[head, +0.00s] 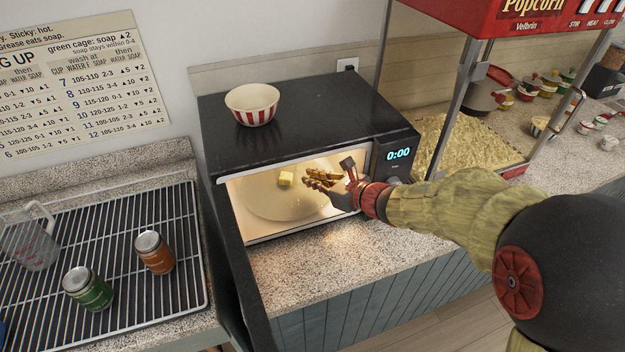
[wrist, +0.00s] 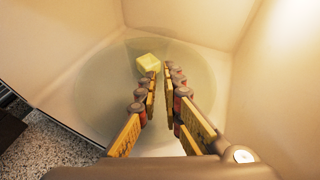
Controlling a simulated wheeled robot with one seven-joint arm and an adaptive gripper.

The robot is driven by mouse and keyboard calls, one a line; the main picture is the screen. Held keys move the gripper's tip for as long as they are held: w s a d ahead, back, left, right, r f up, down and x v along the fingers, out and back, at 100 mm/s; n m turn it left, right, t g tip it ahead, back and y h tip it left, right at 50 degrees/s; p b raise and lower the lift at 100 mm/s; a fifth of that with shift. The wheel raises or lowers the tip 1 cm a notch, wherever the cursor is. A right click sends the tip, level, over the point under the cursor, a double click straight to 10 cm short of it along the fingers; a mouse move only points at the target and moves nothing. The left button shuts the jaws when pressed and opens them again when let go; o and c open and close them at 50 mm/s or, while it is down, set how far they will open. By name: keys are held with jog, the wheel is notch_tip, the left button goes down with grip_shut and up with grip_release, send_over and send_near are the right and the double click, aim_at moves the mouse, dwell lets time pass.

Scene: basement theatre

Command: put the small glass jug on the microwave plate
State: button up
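A clear glass jug with red markings (head: 32,243) stands on the wire rack at the far left in the head view, partly cut off by the picture's edge. The round microwave plate (head: 272,208) lies inside the lit, open microwave; it also shows in the wrist view (wrist: 100,92). A pale yellow block like butter (head: 285,178) is over the plate; it also shows in the wrist view (wrist: 148,63). I cannot make out whether clear glass surrounds it. My gripper (head: 318,178) is inside the microwave opening, fingers apart and empty, pointing toward the block (wrist: 160,75).
The microwave (head: 300,115) has its door (head: 228,262) swung open at the left. A striped bowl (head: 252,104) stands on top. A popcorn machine (head: 480,110) is at the right. Counter before the microwave is clear.

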jog(key=o, duration=0.4)
jog(key=shift+o, duration=0.2)
jog(key=shift+r, duration=0.15)
jog(key=p+v, duration=0.3)
jog(key=v, duration=0.7)
jog(key=s+a+r+n+g+h, duration=0.1)
jog(key=s+a+r+n+g, duration=0.15)
jog(key=s+n, duration=0.55)
jog(key=s+a+r+n+g, duration=0.1)
jog(key=s+r+n+g, duration=0.15)
jog(key=s+n, duration=0.5)
jog(key=s+d+r+n+h, duration=0.3)
jog(key=s+d+n+h, duration=0.4)
jog(key=d+n, duration=0.5)
jog(key=shift+s+p, duration=0.3)
jog(key=shift+s, duration=0.7)
